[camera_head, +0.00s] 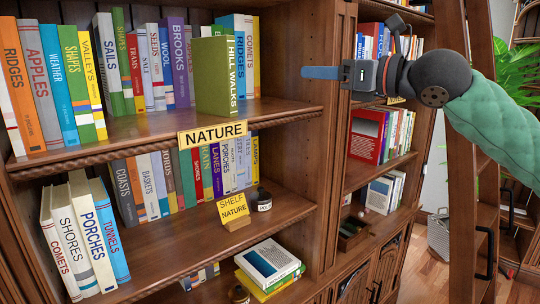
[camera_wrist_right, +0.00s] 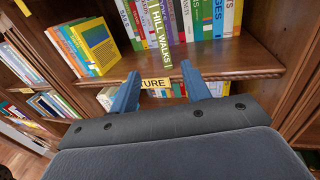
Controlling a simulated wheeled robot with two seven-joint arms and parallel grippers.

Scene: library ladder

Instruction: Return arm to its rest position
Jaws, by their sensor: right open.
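My right gripper (camera_head: 308,73) is at the right in the head view, its arm in a green sleeve coming in from the right. Its blue fingers also show in the right wrist view (camera_wrist_right: 160,70), spread apart with nothing between them. A green book labelled HILL WALKS (camera_head: 217,80) stands upright near the front of the upper shelf with the NATURE label (camera_head: 212,134). The book (camera_wrist_right: 157,24) also shows beyond the fingertips in the right wrist view. The gripper is apart from the book, to its right in the head view. My left gripper is not in view.
Rows of books fill the wooden bookcase (camera_head: 290,118). A SHELF NATURE sign (camera_head: 234,210) and a small dark jar (camera_head: 263,198) stand on the shelf below. A wooden ladder (camera_head: 462,190) stands at the right. A plant (camera_head: 515,80) and basket (camera_head: 438,233) are behind it.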

